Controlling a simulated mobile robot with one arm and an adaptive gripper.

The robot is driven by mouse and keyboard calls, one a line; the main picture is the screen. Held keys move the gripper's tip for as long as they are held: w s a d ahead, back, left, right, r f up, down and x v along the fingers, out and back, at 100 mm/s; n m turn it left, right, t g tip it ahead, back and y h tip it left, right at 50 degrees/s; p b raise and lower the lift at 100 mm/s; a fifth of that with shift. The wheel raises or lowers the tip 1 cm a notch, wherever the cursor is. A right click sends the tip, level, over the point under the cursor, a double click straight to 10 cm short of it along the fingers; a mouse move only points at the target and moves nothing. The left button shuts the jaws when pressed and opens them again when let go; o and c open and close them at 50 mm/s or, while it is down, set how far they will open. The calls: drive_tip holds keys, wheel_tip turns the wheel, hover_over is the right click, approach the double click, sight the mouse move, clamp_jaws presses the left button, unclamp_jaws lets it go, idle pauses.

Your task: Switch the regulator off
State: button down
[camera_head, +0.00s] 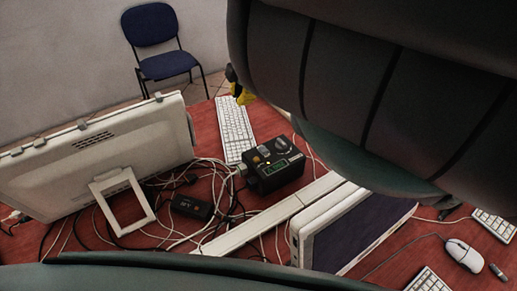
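The regulator (272,165) looks to be the black box on the red table, among cables near the middle of the view. Its top carries a green lit display, an orange-yellow switch and a dark round part. I cannot tell the switch position. A small yellow and black part (242,94), likely of my gripper, shows past the left edge of my arm, above and behind the box and apart from it in the picture. My large dark arm hides the rest of it, so the fingers cannot be read.
White and black cables tangle around the box and a small black adapter (192,207). A white keyboard (234,128) lies behind the box. A monitor (100,155) stands left, another screen (350,232) in front right. A white cable duct (270,215) crosses the table. A mouse (463,255) lies right.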

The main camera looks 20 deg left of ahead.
drive_tip(key=s+d+f+h, duration=0.1)
drive_tip(key=d+f+h, duration=0.1)
drive_tip(key=d, duration=0.5)
drive_tip(key=shift+f+n+t, duration=0.3)
drive_tip(key=shift+f, duration=0.2)
drive_tip(key=shift+f, duration=0.1)
drive_tip(key=b, duration=0.3)
approach(259, 149)
drive_tip(key=f, duration=0.2)
drive_tip(key=a+f, duration=0.1)
drive_tip(key=f, duration=0.2)
drive_tip(key=shift+w+a+f, duration=0.15)
drive_tip(key=shift+w+f, duration=0.1)
drive_tip(key=shift+f, duration=0.55)
